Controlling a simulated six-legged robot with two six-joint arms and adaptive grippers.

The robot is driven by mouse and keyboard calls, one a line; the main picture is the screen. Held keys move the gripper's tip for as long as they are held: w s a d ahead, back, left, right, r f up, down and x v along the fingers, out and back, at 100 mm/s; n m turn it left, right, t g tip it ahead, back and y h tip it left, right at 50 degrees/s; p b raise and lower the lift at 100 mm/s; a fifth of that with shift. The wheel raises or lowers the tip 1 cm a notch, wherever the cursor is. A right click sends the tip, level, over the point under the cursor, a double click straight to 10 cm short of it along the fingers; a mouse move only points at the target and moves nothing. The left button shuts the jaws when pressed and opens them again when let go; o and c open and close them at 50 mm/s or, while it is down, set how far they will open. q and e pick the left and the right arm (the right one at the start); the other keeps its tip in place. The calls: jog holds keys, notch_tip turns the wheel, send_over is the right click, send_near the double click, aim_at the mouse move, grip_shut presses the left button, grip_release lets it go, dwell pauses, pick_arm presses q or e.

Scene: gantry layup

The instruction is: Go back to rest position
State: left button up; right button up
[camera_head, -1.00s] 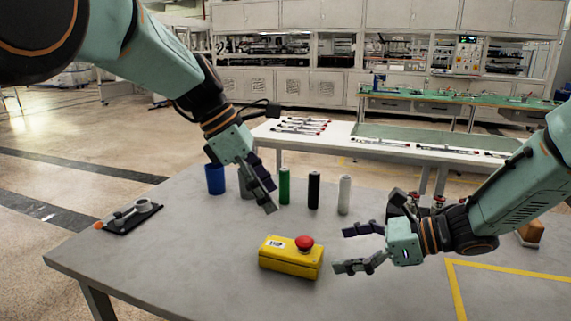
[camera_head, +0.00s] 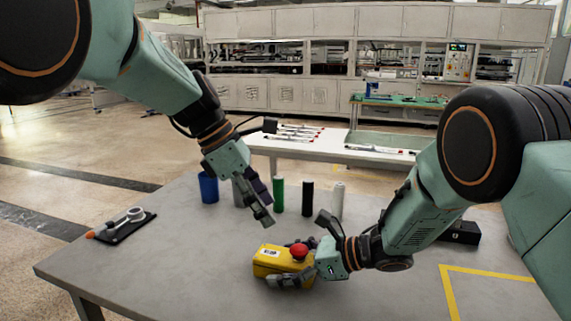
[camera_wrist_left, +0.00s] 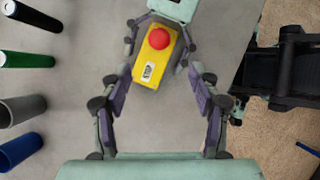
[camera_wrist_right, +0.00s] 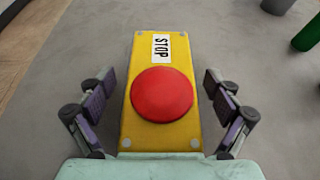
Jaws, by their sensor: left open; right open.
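My right gripper (camera_head: 297,267) is open around the yellow stop box (camera_head: 265,262) with its red button (camera_head: 299,251). In the right wrist view the box (camera_wrist_right: 160,65) lies between the two spread fingers (camera_wrist_right: 160,110), with gaps on both sides. My left gripper (camera_head: 266,203) is open and empty above the table, behind the box and in front of the cylinders. In the left wrist view its fingers (camera_wrist_left: 160,105) are apart, and the box (camera_wrist_left: 150,65) shows beyond them with the right gripper's fingers at its sides.
A blue cup (camera_head: 208,188), a grey cylinder (camera_head: 239,193), a green one (camera_head: 278,195), a black one (camera_head: 307,199) and a white one (camera_head: 337,200) stand at the back. A black tray with tools (camera_head: 124,224) lies left. The front left table is clear.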

jog(key=shift+d, duration=0.15)
pick_arm(q)
jog(key=shift+x, duration=1)
jog(key=shift+r, duration=0.15)
